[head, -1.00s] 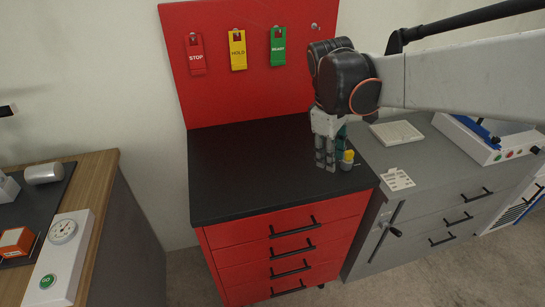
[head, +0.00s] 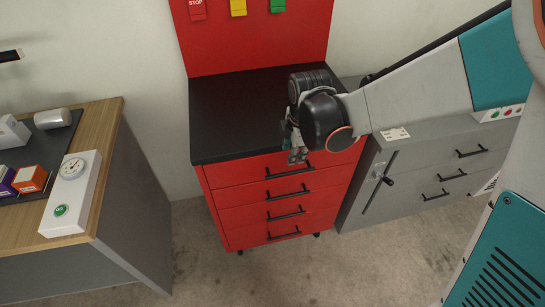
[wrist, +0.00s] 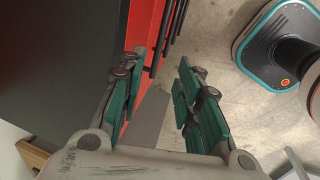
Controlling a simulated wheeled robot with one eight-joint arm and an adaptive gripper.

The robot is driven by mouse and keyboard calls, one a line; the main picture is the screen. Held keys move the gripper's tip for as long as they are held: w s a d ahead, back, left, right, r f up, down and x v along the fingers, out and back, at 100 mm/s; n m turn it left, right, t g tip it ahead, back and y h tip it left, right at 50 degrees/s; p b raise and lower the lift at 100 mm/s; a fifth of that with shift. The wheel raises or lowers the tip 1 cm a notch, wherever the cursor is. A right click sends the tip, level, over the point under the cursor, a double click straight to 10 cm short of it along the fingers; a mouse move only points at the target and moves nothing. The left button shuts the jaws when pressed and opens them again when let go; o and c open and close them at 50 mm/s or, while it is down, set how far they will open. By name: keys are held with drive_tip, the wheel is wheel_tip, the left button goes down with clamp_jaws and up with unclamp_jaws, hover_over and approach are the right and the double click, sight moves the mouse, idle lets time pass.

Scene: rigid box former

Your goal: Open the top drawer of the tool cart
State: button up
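The red tool cart (head: 212,215) has a black top and several drawers with black bar handles, all looking shut. The top drawer (head: 235,172) is just under the black top. Its handle (head: 280,174) is partly behind my gripper (head: 296,157), which points down at the cart's front edge. In the wrist view, my gripper (wrist: 155,68) is open with its teal-padded fingers apart. The top drawer's handle (wrist: 161,38) appears between the fingertips in the picture. I cannot tell whether they touch it.
A grey cabinet (head: 420,180) with a black lever stands close on the right. A wood-topped bench (head: 100,125) with a gauge box (head: 70,190) is on the left. The floor (head: 290,270) before the cart is clear. A red panel (head: 250,45) rises behind the cart.

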sight(289, 172)
drive_tip(key=b+x, duration=0.4)
drive_tip(key=x, duration=0.8)
drive_tip(key=shift+f, duration=0.3)
clamp_jaws()
